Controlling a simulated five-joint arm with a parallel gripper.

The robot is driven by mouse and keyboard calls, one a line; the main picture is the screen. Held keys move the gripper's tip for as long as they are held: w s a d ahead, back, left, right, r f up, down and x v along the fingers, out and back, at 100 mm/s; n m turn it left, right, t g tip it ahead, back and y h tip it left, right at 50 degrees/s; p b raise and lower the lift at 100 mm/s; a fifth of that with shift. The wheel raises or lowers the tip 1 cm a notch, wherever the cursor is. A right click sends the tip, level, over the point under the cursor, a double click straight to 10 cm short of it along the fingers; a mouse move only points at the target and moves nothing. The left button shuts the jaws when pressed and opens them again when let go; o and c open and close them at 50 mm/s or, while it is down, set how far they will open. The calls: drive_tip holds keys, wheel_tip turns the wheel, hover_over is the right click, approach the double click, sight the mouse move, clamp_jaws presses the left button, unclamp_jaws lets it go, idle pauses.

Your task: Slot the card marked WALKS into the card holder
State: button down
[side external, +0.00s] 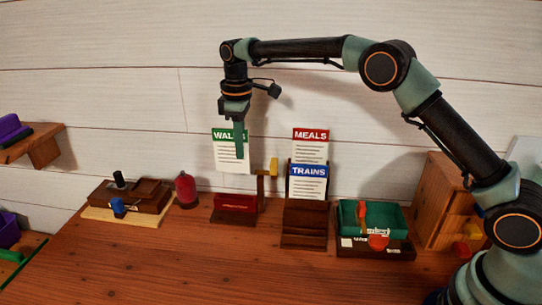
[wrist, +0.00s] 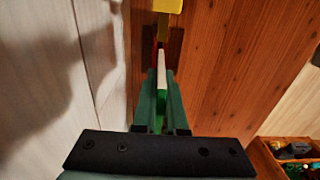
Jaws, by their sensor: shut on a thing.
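The WALKS card (side external: 231,158), white with a green header and printed lines, is upright in the air. My gripper (side external: 238,148) points down and is shut on it, covering part of its heading. In the wrist view the card (wrist: 161,70) shows edge-on as a thin white and green strip between my fingers (wrist: 162,95). The brown stepped card holder (side external: 304,240) stands on the table to the right of and lower than the card. It holds the MEALS card (side external: 311,148) at the back and the blue-headed TRAINS card (side external: 308,185) in front. Its lower front steps are bare.
A dark red block on a brown base (side external: 235,203) stands below the card, beside a yellow-topped post (side external: 272,167). A red bottle-like thing (side external: 186,190) and a wooden model (side external: 130,196) are left. A green tray (side external: 352,213) is right of the holder. The front table is clear.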

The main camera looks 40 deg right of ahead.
wheel_tip(320, 180, up, 7)
drive_tip(key=shift+s+r, duration=0.15)
drive_tip(key=shift+r, duration=0.5)
drive_tip(key=s+d, duration=0.3)
drive_tip(key=s, duration=0.7)
drive_tip(key=s+d, duration=0.4)
drive_tip(key=s, duration=0.5)
wheel_tip(320, 180, down, 20)
drive_tip(key=shift+s+a+f, duration=0.1)
drive_tip(key=shift+a+f, duration=0.05)
drive_tip(key=shift+f, duration=0.15)
drive_tip(key=c, duration=1)
unclamp_jaws()
